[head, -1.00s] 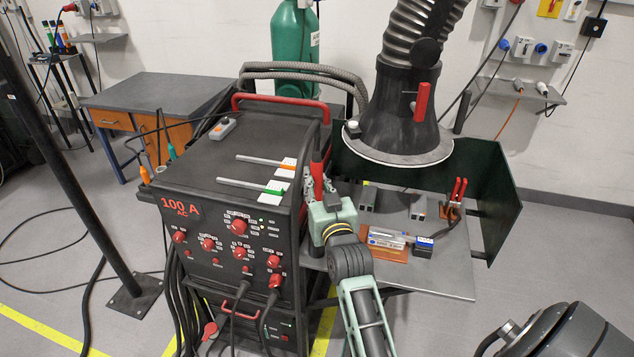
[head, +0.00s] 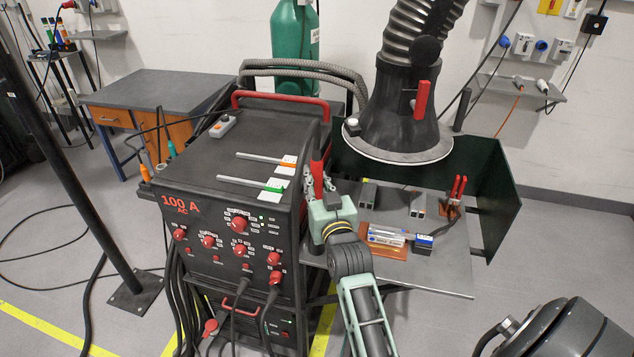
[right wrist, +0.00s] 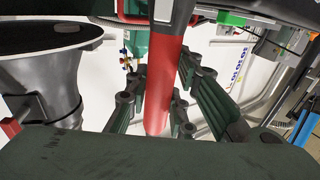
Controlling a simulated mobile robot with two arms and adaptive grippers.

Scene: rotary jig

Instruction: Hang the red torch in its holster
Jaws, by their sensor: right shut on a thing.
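The red torch (head: 317,174) stands roughly upright at the right edge of the welding machine's top. My right gripper (right wrist: 158,103) is shut on the red torch, whose red handle (right wrist: 166,88) runs between its fingers in the right wrist view. In the head view my right gripper (head: 319,190) is beside the machine's upper right corner and partly hides the torch. I cannot make out the holster clearly; whether the torch touches it cannot be told. My left gripper is not in view.
The black welding machine (head: 190,185) has a red rail, and two grey rods with orange and green tags lie on top. A metal bench (head: 440,270) holds small blocks and red-handled pliers (head: 457,190). A fume hood (head: 398,125) hangs above it.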

